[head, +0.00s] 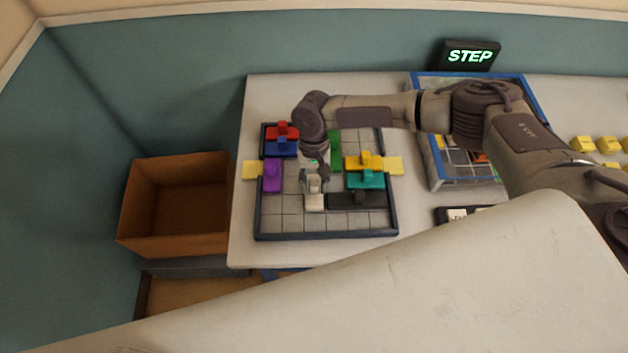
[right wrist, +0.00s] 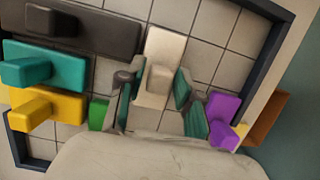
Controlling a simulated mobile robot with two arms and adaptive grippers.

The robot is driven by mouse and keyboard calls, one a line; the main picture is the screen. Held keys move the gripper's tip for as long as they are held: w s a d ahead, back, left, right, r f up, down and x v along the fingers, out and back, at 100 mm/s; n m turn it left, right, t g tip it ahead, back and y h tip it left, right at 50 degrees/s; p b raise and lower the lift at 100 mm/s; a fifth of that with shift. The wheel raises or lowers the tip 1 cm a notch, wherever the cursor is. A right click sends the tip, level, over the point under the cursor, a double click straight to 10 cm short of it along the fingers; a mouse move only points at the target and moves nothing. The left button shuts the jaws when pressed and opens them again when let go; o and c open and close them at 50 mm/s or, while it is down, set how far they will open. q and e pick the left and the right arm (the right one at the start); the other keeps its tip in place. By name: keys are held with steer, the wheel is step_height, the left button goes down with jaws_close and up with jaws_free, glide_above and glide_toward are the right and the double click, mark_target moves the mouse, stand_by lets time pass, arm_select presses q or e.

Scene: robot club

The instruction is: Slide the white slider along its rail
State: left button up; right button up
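The white slider (head: 314,204) lies on the tiled grid inside a dark-framed board (head: 325,236). In the right wrist view the white slider (right wrist: 166,48) is a pale block with a raised knob. My right gripper (head: 314,180) is low over it; in the right wrist view its fingers (right wrist: 156,92) stand apart on either side of the knob, with small gaps. The fingers cover part of the slider in the head view. I cannot make out a separate rail. My left gripper is not in view.
Beside the white slider are a black block (head: 356,201), a teal block (head: 366,180), a yellow block (head: 363,162), a purple block (head: 271,176) and a green block (head: 335,148). Bare tiles lie along the board's front. A brown open box (head: 175,240) stands left of the table.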

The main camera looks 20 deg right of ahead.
mark_target(313, 175)
steer(key=shift+c, duration=0.3)
jaws_close()
steer(key=shift+w+d+f+b, duration=0.1)
steer(key=shift+w+d+b, duration=0.1)
steer(key=shift+w+b, duration=0.35)
steer(key=shift+w+d+b, duration=0.15)
steer(key=shift+w+b, duration=0.1)
steer(key=shift+w, duration=0.55)
steer(key=shift+w+d+f+b, duration=0.1)
steer(key=shift+w+d+b, duration=0.1)
steer(key=shift+w+b, duration=0.35)
steer(key=shift+w+d+r, duration=0.15)
steer(key=shift+w+d, duration=0.05)
steer(key=shift+w, duration=0.6)
steer(key=shift+o, duration=0.3)
jaws_free()
steer(key=shift+r, duration=0.1)
